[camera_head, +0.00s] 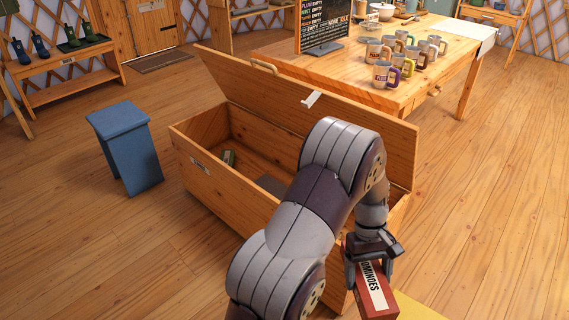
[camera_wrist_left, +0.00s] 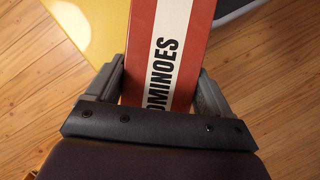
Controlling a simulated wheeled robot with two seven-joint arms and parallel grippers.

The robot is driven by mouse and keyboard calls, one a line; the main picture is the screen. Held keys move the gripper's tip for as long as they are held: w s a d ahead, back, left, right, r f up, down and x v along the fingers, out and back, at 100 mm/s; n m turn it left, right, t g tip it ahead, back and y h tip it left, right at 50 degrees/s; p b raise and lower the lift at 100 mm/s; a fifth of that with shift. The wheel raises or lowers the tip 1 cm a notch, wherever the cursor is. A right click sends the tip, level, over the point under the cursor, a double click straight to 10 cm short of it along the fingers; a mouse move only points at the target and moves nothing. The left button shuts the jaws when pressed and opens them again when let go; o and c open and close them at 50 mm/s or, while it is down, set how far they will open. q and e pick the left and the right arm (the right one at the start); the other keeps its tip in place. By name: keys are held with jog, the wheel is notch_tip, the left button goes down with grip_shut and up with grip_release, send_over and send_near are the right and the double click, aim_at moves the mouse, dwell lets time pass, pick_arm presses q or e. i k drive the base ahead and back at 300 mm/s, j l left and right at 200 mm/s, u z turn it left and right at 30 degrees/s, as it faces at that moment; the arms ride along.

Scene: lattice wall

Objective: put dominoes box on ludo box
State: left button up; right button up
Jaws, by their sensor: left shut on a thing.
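The dominoes box (camera_head: 375,287) is red with a white band and black lettering. My left gripper (camera_head: 370,262) is shut on it, just outside the right front corner of the open wooden chest. In the left wrist view the dominoes box (camera_wrist_left: 170,50) sits between the two fingers of the left gripper (camera_wrist_left: 165,85), with wooden floor below it. I cannot make out a ludo box for certain. My arm hides part of the chest's inside. My right gripper does not show.
The wooden chest (camera_head: 215,185) has its lid (camera_head: 330,115) raised. A blue stool (camera_head: 125,150) stands left of it. A table (camera_head: 440,75) with several mugs and a dark board is behind. A yellow surface (camera_wrist_left: 90,30) lies beside the dominoes box. Floor at right is clear.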

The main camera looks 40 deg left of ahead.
aim_at(226, 161)
jog(key=k+j+z, duration=0.1)
jog(key=j+z, duration=0.35)
jog(key=j, duration=4.05)
jog(key=i+j+z, duration=0.1)
jog(key=j, duration=0.4)
